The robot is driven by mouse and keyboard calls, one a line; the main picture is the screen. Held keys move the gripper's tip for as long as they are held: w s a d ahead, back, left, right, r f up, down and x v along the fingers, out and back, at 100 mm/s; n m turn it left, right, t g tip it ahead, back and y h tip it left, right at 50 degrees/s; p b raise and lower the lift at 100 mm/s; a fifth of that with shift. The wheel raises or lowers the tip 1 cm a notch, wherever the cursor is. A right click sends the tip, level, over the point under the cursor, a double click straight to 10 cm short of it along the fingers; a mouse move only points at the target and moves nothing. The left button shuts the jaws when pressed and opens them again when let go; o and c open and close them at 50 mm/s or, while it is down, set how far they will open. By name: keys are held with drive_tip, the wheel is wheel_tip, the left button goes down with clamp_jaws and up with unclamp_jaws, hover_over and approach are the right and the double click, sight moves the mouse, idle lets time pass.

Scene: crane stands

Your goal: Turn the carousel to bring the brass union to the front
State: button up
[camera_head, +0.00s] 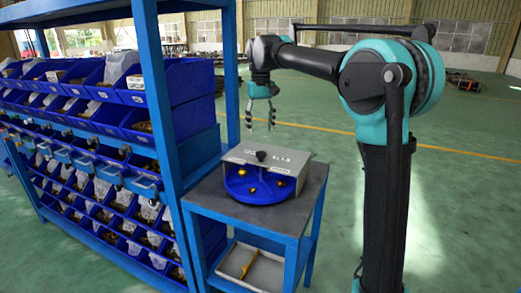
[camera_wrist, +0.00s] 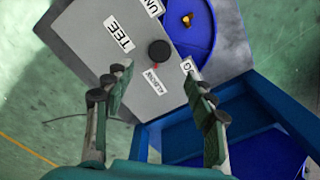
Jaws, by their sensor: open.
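A blue carousel (camera_head: 262,196) sits on a small stand, partly under a grey cover (camera_head: 300,172). In the wrist view, the carousel (camera_wrist: 205,45) shows at upper right beside the cover (camera_wrist: 85,45). Several small brass fittings (camera_head: 252,188) lie in its open front; one fitting (camera_wrist: 187,19) shows in the wrist view. I cannot tell which is the union. A black knob (camera_head: 261,155) stands on top; in the wrist view the knob (camera_wrist: 159,51) lies just beyond my fingertips. My gripper (camera_head: 260,122) is open and empty above the cover, fingers pointing down, apart from the knob.
White labels on the cover include "TEE" (camera_wrist: 119,36) and a cut-off "UN". The stand (camera_head: 221,203) has a lower shelf with a grey tray (camera_head: 250,268). A blue rack (camera_head: 160,110) of parts bins stands close on the left. Green floor (camera_head: 460,180) is clear at right.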

sight(261, 153)
wheel_tip(261, 153, down, 9)
drive_tip(key=shift+f, duration=0.2)
idle(0.3)
clamp_jaws()
